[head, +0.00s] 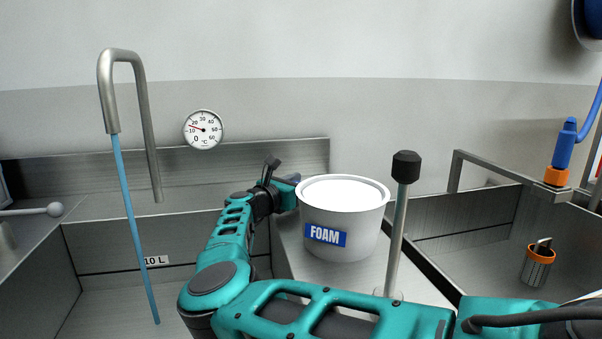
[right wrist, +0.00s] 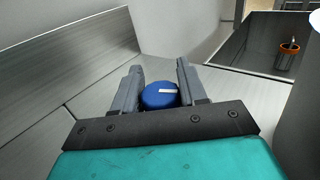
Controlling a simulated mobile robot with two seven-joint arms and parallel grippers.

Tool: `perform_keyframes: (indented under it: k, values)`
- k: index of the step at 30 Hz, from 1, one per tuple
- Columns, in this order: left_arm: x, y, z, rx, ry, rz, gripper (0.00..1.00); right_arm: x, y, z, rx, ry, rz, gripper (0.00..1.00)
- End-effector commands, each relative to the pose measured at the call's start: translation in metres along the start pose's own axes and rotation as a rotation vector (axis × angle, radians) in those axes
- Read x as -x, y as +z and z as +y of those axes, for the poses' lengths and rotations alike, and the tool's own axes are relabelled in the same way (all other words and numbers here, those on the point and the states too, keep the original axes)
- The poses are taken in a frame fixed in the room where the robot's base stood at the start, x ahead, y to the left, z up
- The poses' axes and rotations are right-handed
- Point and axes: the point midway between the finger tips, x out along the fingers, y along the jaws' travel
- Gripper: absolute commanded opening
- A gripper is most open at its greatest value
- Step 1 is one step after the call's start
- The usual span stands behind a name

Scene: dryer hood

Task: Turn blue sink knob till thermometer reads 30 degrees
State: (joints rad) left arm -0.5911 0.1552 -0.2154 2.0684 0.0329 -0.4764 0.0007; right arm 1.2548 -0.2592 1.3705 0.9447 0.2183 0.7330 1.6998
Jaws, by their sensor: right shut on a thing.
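In the head view my right gripper (head: 273,178) reaches behind the foam tub, and the knob is mostly hidden there. The round thermometer (head: 203,129) hangs on the wall; its red needle points left and slightly up, near 10. The curved steel spout (head: 122,72) pours a thin blue stream of water (head: 134,230) into the sink. My left gripper is out of view.
A white tub labelled FOAM (head: 343,222) stands just right of my right gripper. A rod with a black knob (head: 406,168) stands beside it. The sink basin (head: 85,262) is at left; another basin with an orange-rimmed cup (head: 537,266) is at right.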

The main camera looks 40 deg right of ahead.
Motion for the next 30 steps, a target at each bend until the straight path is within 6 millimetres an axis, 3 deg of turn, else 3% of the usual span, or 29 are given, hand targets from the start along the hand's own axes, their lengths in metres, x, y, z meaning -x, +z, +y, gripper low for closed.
perform_keyframes:
  k: [13,30]
  values:
    - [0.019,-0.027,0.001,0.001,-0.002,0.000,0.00,0.001,0.000,0.003,0.001,0.237,0.001,0.11]
    - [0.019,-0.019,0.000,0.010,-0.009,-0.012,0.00,0.001,-0.002,0.005,0.000,0.283,0.002,0.11]
